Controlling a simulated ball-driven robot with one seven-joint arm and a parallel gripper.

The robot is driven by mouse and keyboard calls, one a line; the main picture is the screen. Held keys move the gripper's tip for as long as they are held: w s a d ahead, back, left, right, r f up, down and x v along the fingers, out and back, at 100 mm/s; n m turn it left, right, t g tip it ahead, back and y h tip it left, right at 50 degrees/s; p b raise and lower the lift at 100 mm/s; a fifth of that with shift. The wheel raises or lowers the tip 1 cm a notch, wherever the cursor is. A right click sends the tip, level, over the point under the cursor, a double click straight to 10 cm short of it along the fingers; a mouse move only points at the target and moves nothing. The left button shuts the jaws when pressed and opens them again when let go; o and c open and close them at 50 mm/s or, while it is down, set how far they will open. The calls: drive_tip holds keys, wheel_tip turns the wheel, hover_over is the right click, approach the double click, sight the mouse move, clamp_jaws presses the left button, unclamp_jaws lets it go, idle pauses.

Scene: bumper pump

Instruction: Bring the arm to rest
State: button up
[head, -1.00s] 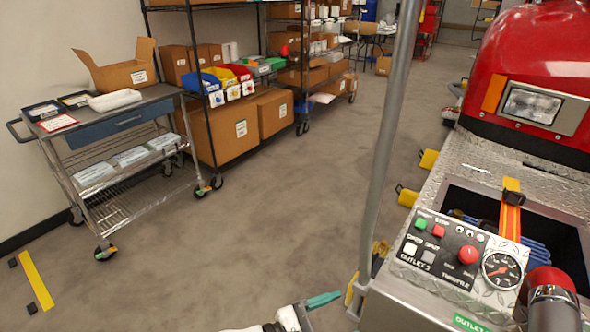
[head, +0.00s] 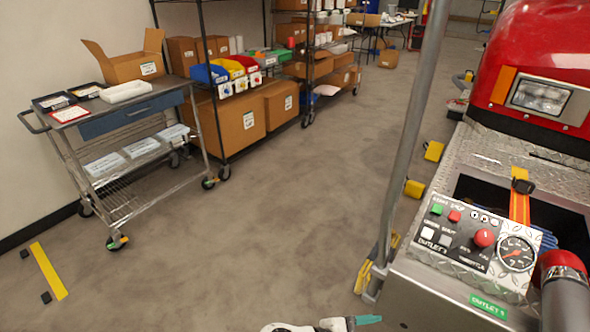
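My gripper (head: 358,322) shows at the bottom edge of the head view, a white and grey end with a teal tip low over the floor. It looks empty and stands apart from everything, left of the truck bumper. Its fingers are too small and cut off to tell whether they are open or shut. The pump control panel (head: 462,238) sits on the diamond-plate bumper (head: 400,282) at the right, with green, red and white buttons, a red throttle knob (head: 484,238) and a round gauge (head: 516,254).
A grey pole (head: 404,130) rises beside the bumper. A red-capped pipe (head: 566,300) stands at the lower right. A wheeled cart (head: 130,122) and shelves with boxes (head: 240,122) line the left wall. The concrete floor (head: 270,225) between is clear.

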drive_tip(key=s+d+f+m+g+y, duration=0.3)
drive_tip(key=s+d+f+m+y, duration=0.35)
drive_tip(key=s+d, duration=0.3)
drive_tip(key=s+d+m+y, duration=0.2)
drive_tip(key=s+m+y, duration=0.4)
drive_tip(key=s+m, duration=0.4)
drive_tip(key=shift+s+d+r+t, duration=0.3)
drive_tip(key=shift+s+d+r, duration=0.05)
drive_tip(key=shift+s, duration=0.7)
idle(2.3)
